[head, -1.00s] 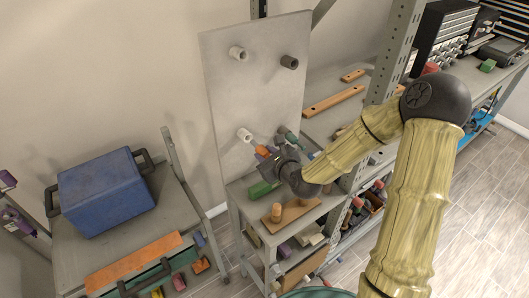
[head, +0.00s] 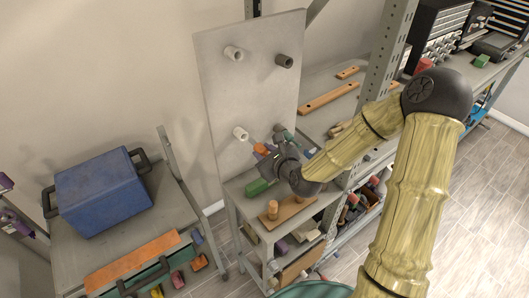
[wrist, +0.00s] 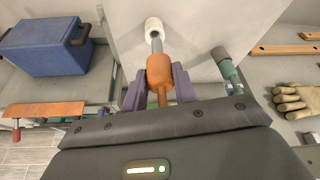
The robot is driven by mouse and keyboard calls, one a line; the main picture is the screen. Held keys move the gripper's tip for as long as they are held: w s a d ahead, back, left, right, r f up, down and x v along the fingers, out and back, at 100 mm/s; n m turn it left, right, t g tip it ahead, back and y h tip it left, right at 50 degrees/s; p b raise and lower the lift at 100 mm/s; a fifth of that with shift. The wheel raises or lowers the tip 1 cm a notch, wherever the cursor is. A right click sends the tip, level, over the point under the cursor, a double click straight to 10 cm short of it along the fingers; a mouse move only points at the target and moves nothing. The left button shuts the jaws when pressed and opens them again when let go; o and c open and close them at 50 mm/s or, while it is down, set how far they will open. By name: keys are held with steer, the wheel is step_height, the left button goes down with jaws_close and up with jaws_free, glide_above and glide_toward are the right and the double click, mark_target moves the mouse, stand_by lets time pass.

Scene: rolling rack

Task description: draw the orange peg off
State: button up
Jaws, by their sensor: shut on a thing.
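The orange peg (wrist: 159,72) is between the purple fingers of my gripper (wrist: 158,90), which is shut on it. A grey shaft (wrist: 156,44) runs from the orange part to a white sleeve (wrist: 154,26) on the upright grey panel (wrist: 205,25). The shaft's far end meets the sleeve; how deep it sits inside cannot be told. In the head view the orange peg (head: 260,149) shows small at my gripper (head: 266,153), just right of and below the lower white sleeve (head: 240,133).
A teal peg (wrist: 226,67) stands on the panel close right of my gripper. Another white sleeve (head: 233,53) and a dark one (head: 284,61) are higher up. Below is a shelf with a green block (head: 257,187) and a wooden peg board (head: 292,210).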

steer(key=shift+r+p, duration=2.65)
steer(key=shift+r, duration=0.35)
